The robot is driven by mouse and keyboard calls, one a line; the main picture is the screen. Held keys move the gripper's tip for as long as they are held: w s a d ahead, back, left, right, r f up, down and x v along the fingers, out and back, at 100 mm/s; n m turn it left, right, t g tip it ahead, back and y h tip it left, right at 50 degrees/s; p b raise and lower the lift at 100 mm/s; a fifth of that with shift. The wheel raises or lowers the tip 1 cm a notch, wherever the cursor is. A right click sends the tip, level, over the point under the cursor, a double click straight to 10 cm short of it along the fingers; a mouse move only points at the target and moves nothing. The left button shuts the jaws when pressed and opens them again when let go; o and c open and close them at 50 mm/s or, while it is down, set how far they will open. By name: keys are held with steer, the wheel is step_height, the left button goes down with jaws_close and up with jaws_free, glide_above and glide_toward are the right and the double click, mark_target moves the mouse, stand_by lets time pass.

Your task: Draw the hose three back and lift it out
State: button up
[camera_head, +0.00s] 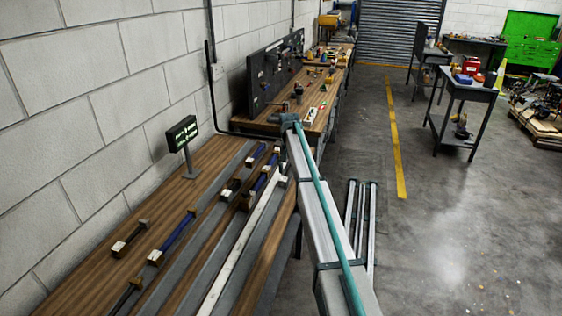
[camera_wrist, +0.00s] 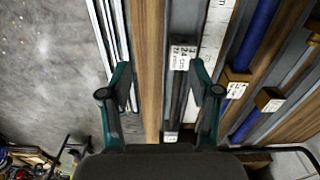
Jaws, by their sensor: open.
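Several hoses lie along the bench in the head view, each with white-labelled blocks at its ends. Among them are a blue hose (camera_head: 178,236), a shorter dark hose (camera_head: 130,239) and a dark hose at the front (camera_head: 124,299). In the wrist view a dark hose (camera_wrist: 177,95) with white labels lies between my fingers, nearly along the picture's vertical. A blue hose (camera_wrist: 256,35) lies to its right. My gripper (camera_wrist: 160,72) is open, one finger on each side of the dark hose. No contact shows. Which hose is the task's one I cannot tell.
A white marked rule (camera_head: 238,242) runs along the bench beside grey strips. A small dark sign (camera_head: 182,133) stands by the wall. A black tool board (camera_head: 274,70) rises on the bench behind. Rails (camera_head: 361,222) lie on the floor to the right.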

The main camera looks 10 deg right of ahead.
mark_target(283, 179)
step_height(283, 179, up, 3)
steer(key=w+a, duration=0.2)
steer(key=w, duration=0.1)
steer(key=shift+m, duration=0.3)
steer(key=shift+s+f+b, duration=0.1)
steer(key=shift+f+b, duration=1.65)
steer(key=shift+f, duration=3.1)
steer(key=shift+c, duration=0.3)
steer(key=c, duration=1)
steer(key=shift+a, duration=0.1)
steer(key=shift+s, duration=0.15)
steer(key=shift+s+a, duration=0.3)
steer(key=shift+s, duration=0.3)
steer(key=shift+s+a, duration=0.3)
steer(key=shift+s, duration=0.3)
steer(key=shift+r, duration=0.2)
step_height(283, 179, up, 7)
steer(key=p, duration=0.3)
